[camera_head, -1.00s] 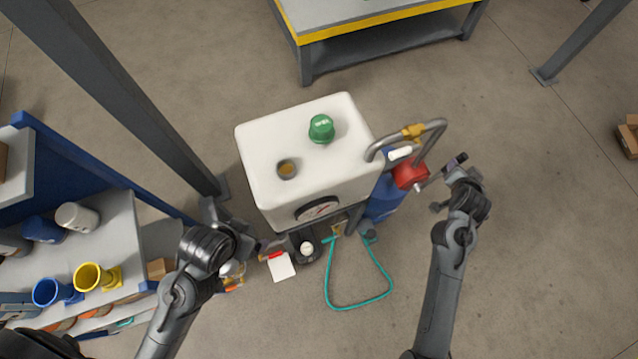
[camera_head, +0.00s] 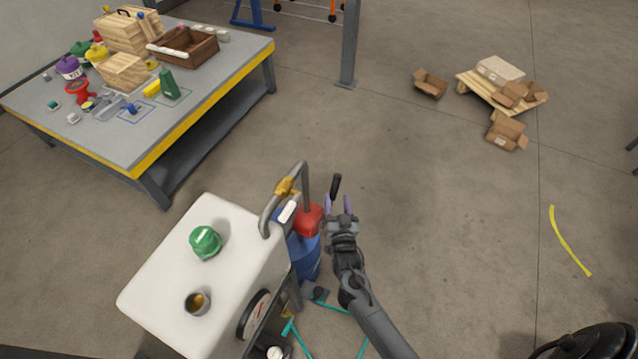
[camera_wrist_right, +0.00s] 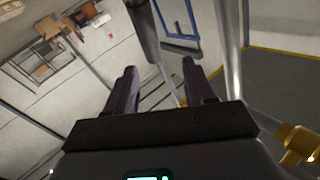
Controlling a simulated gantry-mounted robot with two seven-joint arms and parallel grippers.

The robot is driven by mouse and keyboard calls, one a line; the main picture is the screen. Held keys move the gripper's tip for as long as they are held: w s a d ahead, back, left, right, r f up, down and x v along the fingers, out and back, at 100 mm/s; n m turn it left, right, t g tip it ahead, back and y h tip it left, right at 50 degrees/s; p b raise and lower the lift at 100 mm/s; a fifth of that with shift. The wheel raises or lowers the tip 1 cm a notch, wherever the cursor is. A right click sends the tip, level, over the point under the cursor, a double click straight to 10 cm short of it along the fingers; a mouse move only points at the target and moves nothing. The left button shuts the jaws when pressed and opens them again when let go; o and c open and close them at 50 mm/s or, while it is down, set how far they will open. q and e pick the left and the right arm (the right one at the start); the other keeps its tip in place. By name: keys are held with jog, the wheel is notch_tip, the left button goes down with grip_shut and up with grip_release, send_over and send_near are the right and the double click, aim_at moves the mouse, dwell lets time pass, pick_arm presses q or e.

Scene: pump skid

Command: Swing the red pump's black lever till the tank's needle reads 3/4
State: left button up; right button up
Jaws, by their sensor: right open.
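The white tank (camera_head: 165,280) stands at lower left in the head view, with a green cap on top. Its round gauge (camera_head: 254,315) is seen steeply from the side, so I cannot read the needle. The red pump (camera_head: 309,219) sits on a blue cylinder right of the tank. The black lever (camera_head: 335,187) points up and slightly right. My right gripper (camera_head: 338,203) is open just right of the pump. The lever appears between or just beyond its purple fingers; I cannot tell whether they touch. The fingers also show apart in the wrist view (camera_wrist_right: 160,80). My left gripper is out of view.
A bent grey pipe with a brass fitting (camera_head: 287,187) rises beside the pump; the fitting also shows in the wrist view (camera_wrist_right: 298,143). A workbench (camera_head: 215,95) stands at upper left. Cardboard boxes (camera_head: 508,133) lie far right. The floor right of my right arm is largely clear.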

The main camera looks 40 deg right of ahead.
aim_at(336, 188)
jog(key=w+d+b, duration=0.1)
jog(key=w+b, duration=0.1)
jog(key=w+d+f+b, duration=0.1)
jog(key=w+d+b, duration=0.3)
jog(key=w, duration=0.1)
jog(key=shift+f, duration=0.4)
jog(key=shift+w+d+r+b, duration=0.1)
jog(key=shift+w+d+b, duration=0.1)
jog(key=shift+w, duration=0.15)
jog(key=shift+w+d+b, duration=0.1)
jog(key=shift+w+b, duration=0.1)
jog(key=shift+w, duration=0.1)
jog(key=shift+c, duration=1)
grip_shut()
